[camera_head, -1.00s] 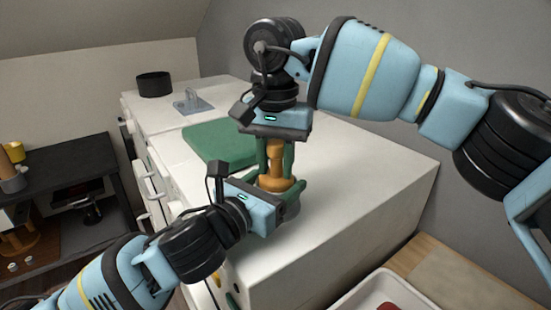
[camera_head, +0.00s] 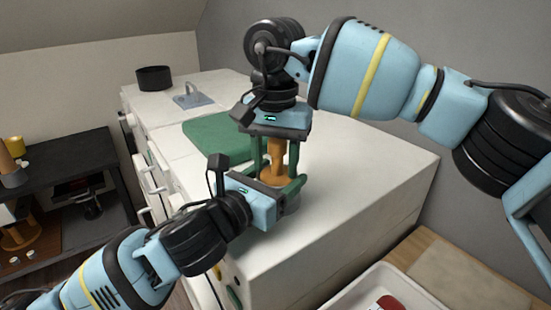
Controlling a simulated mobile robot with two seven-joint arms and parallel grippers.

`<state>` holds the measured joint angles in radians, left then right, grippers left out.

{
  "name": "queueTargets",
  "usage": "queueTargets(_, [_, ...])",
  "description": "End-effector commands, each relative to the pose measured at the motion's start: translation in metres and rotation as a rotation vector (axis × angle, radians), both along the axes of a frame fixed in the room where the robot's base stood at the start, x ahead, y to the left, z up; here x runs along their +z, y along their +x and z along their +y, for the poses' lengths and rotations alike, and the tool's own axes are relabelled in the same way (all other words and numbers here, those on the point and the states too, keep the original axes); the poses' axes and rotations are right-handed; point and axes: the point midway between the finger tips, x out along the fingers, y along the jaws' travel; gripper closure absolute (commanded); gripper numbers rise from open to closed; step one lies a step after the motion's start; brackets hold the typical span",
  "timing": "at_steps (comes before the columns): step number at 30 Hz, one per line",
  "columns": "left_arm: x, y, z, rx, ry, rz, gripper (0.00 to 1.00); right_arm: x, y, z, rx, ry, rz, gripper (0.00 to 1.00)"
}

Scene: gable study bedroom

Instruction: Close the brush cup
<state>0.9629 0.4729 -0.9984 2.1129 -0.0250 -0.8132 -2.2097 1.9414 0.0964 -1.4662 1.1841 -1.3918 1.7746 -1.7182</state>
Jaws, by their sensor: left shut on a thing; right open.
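The brush cup (camera_head: 292,205) is a greyish cup on the white cabinet top, mostly hidden behind my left gripper. An orange lid with a tall knob (camera_head: 277,160) is at its top; it appears seated, but the rim is hidden. My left gripper (camera_head: 290,187) comes in low from the left, and its green fingers are shut around the cup. My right gripper (camera_head: 275,172) points straight down from above. Its green fingers stand open on either side of the orange knob, with gaps showing between them and it.
A green mat (camera_head: 215,138) lies on the white cabinet (camera_head: 350,180) behind the grippers. A black round pot (camera_head: 154,78) and a small grey-blue item with a loop (camera_head: 188,97) stand farther back. A white tray (camera_head: 345,300) holds something red at lower right. A dark shelf (camera_head: 75,155) is at left.

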Motion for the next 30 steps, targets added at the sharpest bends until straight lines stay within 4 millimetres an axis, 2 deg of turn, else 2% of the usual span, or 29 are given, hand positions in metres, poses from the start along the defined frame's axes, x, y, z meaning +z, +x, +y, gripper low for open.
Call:
queueTargets(5, [-0.001,0.001,0.002,0.006,0.003,0.000,0.74,0.017,0.001,-0.001,-0.003,-0.001,-0.004,0.45])
queueTargets(18, [-0.001,0.001,0.001,0.003,0.002,0.001,0.74,0.099,-0.001,0.000,-0.003,0.001,-0.002,0.45])
queueTargets(24, [-0.001,0.001,0.001,0.002,0.002,0.001,0.74,0.116,-0.001,0.000,-0.001,0.000,-0.001,0.45])
queueTargets(30, [-0.001,0.001,0.001,0.002,0.001,0.001,0.74,0.120,-0.001,-0.001,0.000,0.001,0.000,0.45])
